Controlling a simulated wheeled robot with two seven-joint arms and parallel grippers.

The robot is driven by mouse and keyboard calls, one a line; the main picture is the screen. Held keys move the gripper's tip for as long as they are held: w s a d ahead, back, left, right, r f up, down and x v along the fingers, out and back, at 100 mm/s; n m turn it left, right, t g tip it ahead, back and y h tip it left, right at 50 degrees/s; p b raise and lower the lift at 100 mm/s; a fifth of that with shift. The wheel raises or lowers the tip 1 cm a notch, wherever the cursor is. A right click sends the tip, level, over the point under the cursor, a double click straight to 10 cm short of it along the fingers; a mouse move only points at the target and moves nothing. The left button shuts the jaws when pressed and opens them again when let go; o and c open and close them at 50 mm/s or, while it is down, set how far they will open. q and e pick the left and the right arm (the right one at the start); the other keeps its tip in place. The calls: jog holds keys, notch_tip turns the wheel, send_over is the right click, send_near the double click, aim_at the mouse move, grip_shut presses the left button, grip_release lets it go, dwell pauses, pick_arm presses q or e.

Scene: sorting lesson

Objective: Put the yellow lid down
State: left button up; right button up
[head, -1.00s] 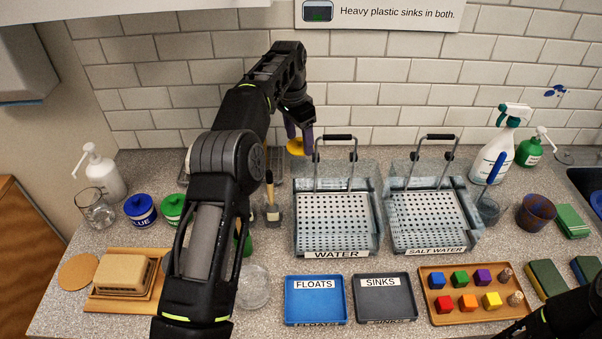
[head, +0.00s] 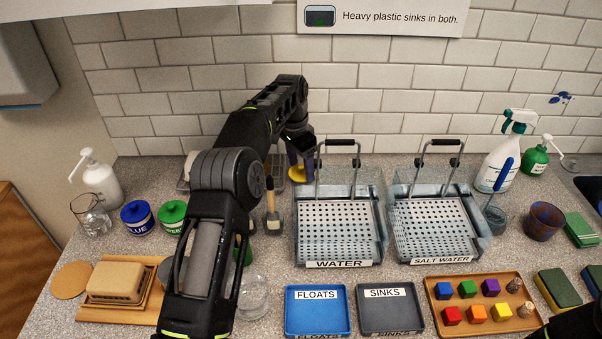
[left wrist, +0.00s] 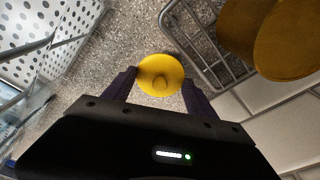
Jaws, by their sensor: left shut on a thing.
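The yellow lid (head: 297,173) is a small round disc with a knob. It shows near the wall in the head view, left of the WATER tank (head: 338,264). My left gripper (head: 299,160) is shut on it. In the left wrist view the lid (left wrist: 160,72) sits between the two dark purple fingers, with speckled counter below it. I cannot tell whether it touches the counter. My right gripper is out of view; only a black part of my right arm shows at the bottom right corner of the head view.
A wire rack (left wrist: 207,68) is close to the lid, with large yellow-brown round things (left wrist: 287,45) beyond it. A brush (head: 272,222) stands left of the WATER tank. The SALT WATER tank (head: 440,260) is farther right. The tiled wall is close behind.

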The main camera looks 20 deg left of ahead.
pick_arm(q)
notch_tip(320, 180, down, 2)
jog(key=shift+f+p, duration=0.2)
jog(key=shift+p, duration=0.1)
jog(key=shift+f, duration=0.3)
jog(key=shift+f, duration=0.15)
jog(key=o, duration=1.3)
